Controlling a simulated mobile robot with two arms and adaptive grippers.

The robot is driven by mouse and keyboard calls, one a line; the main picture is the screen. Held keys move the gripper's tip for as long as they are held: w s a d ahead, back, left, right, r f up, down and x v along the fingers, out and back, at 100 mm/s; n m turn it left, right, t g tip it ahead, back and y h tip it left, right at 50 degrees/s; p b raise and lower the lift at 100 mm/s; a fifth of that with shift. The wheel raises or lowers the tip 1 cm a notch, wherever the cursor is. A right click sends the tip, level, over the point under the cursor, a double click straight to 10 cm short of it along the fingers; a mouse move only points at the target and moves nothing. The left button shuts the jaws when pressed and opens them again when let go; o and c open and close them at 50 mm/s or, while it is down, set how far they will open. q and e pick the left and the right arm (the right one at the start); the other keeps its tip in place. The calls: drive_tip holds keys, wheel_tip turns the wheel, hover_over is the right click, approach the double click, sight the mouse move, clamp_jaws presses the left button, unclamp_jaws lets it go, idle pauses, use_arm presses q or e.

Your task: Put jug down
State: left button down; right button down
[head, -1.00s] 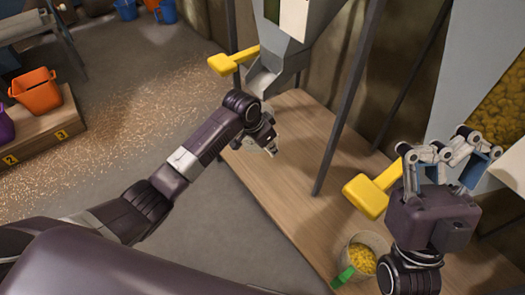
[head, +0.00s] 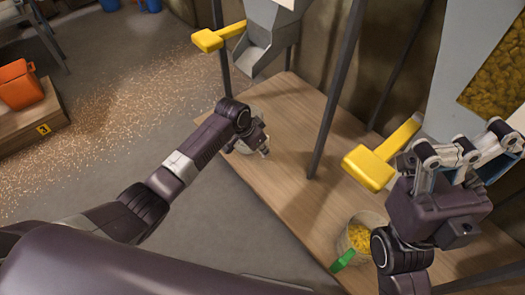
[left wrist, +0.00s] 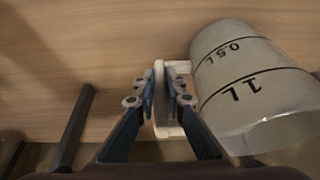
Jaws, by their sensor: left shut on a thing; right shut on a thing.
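My left gripper (left wrist: 161,95) is shut on the pale handle of a clear jug (left wrist: 255,85) in the left wrist view. The jug bears dark lines marked 0.5L and 1L, and its inside looks empty. In the head view, my left gripper (head: 262,146) is over the wooden platform's left side and hides most of the jug. The jug's base is close to the wood; I cannot tell whether it touches. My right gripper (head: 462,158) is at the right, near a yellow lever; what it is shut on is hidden.
The wooden platform (head: 275,180) has free room in its middle. A metal chute (head: 265,45) with a yellow lever (head: 208,40) stands behind. Another yellow lever (head: 370,167), a container of yellow grain (head: 362,240) with a green handle and dark posts (head: 335,95) are nearby.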

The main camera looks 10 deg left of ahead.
use_arm(q)
drive_tip(key=shift+r, duration=0.15)
drive_tip(key=c, duration=2)
unclamp_jaws()
drive_tip(key=shift+f, duration=0.2)
drive_tip(key=shift+r, duration=0.1)
